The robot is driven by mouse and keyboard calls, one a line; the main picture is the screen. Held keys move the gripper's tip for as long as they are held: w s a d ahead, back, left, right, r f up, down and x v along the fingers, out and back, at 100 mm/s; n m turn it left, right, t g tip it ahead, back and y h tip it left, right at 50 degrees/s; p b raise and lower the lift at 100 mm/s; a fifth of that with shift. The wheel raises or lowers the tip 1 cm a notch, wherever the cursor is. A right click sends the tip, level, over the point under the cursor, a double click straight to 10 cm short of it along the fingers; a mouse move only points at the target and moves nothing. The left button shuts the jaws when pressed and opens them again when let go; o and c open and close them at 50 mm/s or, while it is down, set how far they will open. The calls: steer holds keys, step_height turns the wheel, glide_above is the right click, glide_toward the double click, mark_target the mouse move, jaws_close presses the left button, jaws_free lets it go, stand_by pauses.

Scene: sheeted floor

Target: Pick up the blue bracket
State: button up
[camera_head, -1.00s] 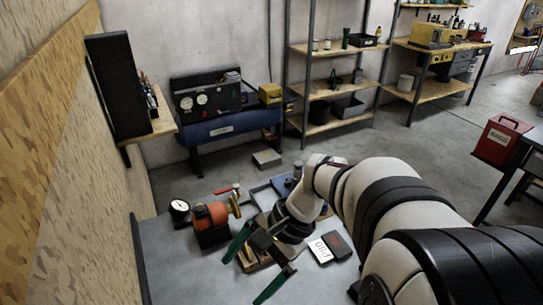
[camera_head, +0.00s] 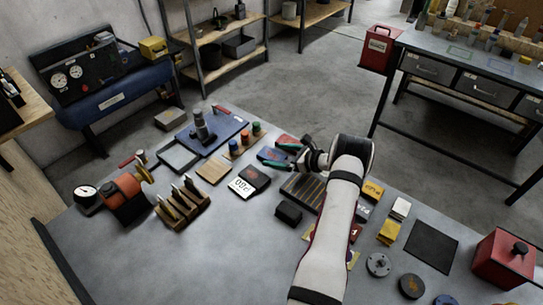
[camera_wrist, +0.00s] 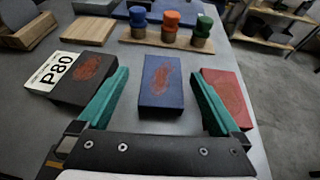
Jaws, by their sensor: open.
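A flat blue block with a rust-red patch (camera_wrist: 161,82) lies on the bench in the middle of the wrist view. It is the blue piece that best fits the bracket, though it looks like a plain block. My gripper (camera_wrist: 160,74) is open and empty, with one green finger on each side of the block. I cannot tell how high the fingers are above the bench. In the head view the blue block (camera_head: 270,154) shows partly, next to my gripper (camera_head: 271,154).
A black block marked P80 (camera_wrist: 76,74) lies left of the blue block and a red block (camera_wrist: 228,97) lies right, close to the fingers. Behind stands a wooden rack with blue, red and green knobs (camera_wrist: 170,37). In the head view, a striped dark piece (camera_head: 300,190) lies nearby.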

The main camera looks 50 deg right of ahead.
mark_target(265, 152)
steer(key=x, duration=0.5)
steer(key=shift+w+d+r, duration=0.1)
steer(key=shift+w+d, duration=0.05)
steer(key=shift+w, duration=0.1)
jaws_close()
